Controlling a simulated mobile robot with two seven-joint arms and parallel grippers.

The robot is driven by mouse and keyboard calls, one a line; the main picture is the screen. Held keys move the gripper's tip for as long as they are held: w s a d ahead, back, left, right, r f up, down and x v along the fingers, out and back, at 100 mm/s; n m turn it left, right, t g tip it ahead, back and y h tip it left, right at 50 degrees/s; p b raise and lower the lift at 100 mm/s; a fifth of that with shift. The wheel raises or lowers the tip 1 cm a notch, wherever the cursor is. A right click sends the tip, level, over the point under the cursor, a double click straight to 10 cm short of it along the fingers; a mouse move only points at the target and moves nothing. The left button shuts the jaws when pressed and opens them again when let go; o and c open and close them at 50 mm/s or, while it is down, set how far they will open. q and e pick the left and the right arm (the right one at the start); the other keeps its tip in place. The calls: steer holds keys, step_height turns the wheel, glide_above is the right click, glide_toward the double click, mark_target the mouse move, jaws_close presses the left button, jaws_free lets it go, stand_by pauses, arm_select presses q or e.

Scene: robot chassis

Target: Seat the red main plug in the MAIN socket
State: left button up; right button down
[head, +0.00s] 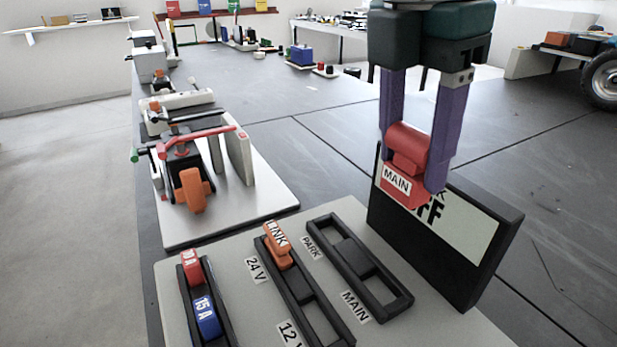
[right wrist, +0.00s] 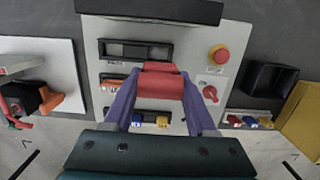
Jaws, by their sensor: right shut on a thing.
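The red main plug (head: 405,150), with a white MAIN label, is held between the purple fingers of my right gripper (head: 415,170). It is in the air above the panel, in front of the display in the head view. The right wrist view shows the same red plug (right wrist: 160,84) between the fingers. The black two-place socket frame (head: 318,228) lies on the panel below and left of the plug. Its near opening, the MAIN socket (head: 381,289), is empty, beside the MAIN label. The far opening is by the PARK label. The plug is apart from the frame. My left gripper is out of view.
A black-framed display reading OFF (head: 490,235) stands behind the panel. An orange LINK plug (head: 280,250) sits in the 24 V end of the neighbouring frame. Red and blue fuses (head: 205,318) sit at left. The right wrist view shows a red button (right wrist: 218,53) and red rotary switch (right wrist: 210,92).

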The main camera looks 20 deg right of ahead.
mark_target(392, 189)
step_height(392, 189, down, 12)
steer(key=shift+w+r+b, duration=0.1)
steer(key=shift+b, duration=0.9)
step_height(392, 189, down, 4)
steer(key=shift+f+b, duration=0.2)
steer(key=shift+b, duration=0.35)
steer(key=shift+c, duration=1)
jaws_free()
steer(key=r+p, duration=0.1)
steer(key=r, duration=0.3)
steer(key=a+r, duration=0.1)
steer(key=r, duration=0.3)
steer(key=r+p, duration=0.1)
steer(key=r, duration=0.3)
steer(key=shift+a+p, duration=0.25)
steer(key=shift+p, duration=0.1)
